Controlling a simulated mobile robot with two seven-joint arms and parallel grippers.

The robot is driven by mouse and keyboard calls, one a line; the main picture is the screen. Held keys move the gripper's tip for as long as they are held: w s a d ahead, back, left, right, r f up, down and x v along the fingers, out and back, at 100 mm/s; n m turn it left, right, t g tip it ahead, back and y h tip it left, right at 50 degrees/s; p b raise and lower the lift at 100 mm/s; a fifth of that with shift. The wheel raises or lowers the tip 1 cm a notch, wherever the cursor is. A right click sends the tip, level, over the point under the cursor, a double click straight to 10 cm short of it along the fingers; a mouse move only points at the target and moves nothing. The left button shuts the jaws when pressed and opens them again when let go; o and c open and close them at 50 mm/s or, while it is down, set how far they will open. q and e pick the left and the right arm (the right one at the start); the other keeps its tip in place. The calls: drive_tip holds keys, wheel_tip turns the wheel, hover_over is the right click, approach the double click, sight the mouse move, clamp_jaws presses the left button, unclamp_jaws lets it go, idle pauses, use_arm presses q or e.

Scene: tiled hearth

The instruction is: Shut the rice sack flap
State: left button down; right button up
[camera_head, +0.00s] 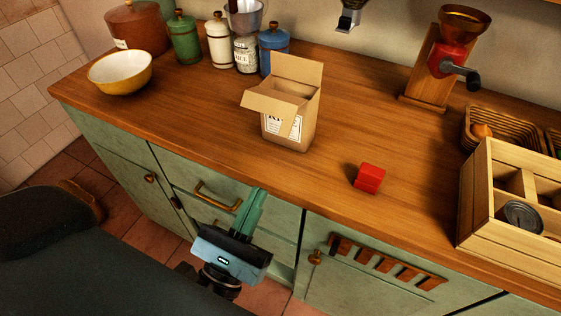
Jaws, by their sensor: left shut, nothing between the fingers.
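The rice sack (298,132) is a brown paper carton-like bag standing upright on the wooden counter. It has a white label, partly covered by a flap. Its top is open. One flap (297,71) stands up at the back, and another flap (274,103) sticks out over the front left. My left gripper (257,194) is in front of the counter, below its top edge, by the green drawers. It is shut and empty, apart from the sack. My right gripper is not in view.
A red cube (369,178) lies on the counter right of the sack. A wooden crate (480,213) and a grinder (433,75) stand further right. Canisters (219,48) and a yellow bowl (121,75) are at back left. The counter left of the sack is clear.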

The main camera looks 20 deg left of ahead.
sight(272, 110)
use_arm(q)
drive_tip(key=shift+p+x, duration=2)
drive_tip(key=shift+x, duration=3.15)
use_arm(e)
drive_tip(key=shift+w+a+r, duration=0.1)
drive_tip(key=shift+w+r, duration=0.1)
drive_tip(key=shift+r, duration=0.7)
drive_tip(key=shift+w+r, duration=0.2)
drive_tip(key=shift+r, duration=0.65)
use_arm(q)
drive_tip(key=shift+f, duration=0.1)
drive_tip(key=shift+w+a, duration=0.1)
drive_tip(key=shift+w, duration=0.05)
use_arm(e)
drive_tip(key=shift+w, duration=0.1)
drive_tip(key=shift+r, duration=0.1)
